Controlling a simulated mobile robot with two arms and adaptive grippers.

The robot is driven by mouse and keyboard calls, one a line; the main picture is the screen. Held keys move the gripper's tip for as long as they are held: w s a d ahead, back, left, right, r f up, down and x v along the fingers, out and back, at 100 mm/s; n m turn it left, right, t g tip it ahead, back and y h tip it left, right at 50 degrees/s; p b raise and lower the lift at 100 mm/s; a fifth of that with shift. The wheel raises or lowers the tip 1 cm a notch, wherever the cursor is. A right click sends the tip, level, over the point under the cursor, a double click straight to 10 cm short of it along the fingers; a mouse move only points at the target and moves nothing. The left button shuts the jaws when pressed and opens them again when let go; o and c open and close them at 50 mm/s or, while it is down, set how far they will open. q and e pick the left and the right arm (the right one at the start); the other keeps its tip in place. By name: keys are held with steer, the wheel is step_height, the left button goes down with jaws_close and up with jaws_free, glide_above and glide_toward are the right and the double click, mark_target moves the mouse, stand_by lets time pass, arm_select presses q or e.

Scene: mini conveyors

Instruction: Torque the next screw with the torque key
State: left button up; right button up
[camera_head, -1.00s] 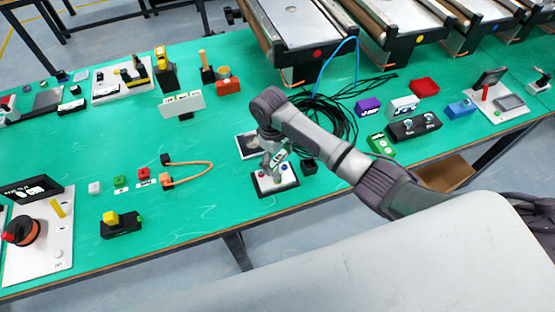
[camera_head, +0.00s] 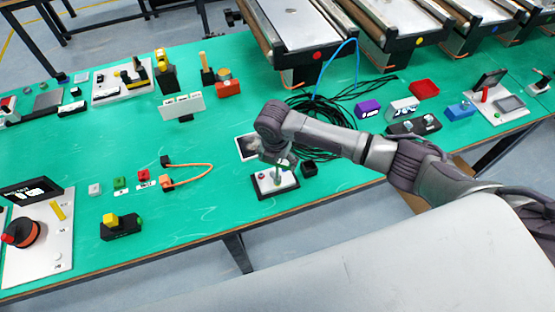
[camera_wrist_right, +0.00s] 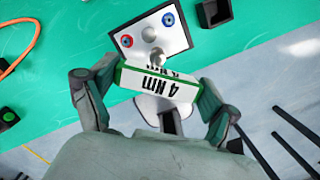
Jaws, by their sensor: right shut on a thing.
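The torque key (camera_wrist_right: 160,83) is a white block with green edges, marked 4 Nm. My right gripper (camera_wrist_right: 148,98) is shut on it, one finger on each side. The key's metal tip (camera_wrist_right: 157,57) points at the white screw plate (camera_wrist_right: 143,18) and overlaps its near part; I cannot tell whether it touches a screw. The plate carries a blue screw (camera_wrist_right: 167,19), a red screw (camera_wrist_right: 127,41) and a grey screw head (camera_wrist_right: 149,33). In the head view my right gripper (camera_head: 277,160) is over the plate (camera_head: 264,184) and partly hides it. My left gripper is not in view.
A small black open box (camera_head: 309,168) stands just right of the plate. Black coiled cables (camera_head: 335,115) lie behind it. An orange cable loop (camera_head: 190,180) lies to the left. The table's front edge is close to the plate.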

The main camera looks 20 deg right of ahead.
steer(key=shift+n, duration=0.9)
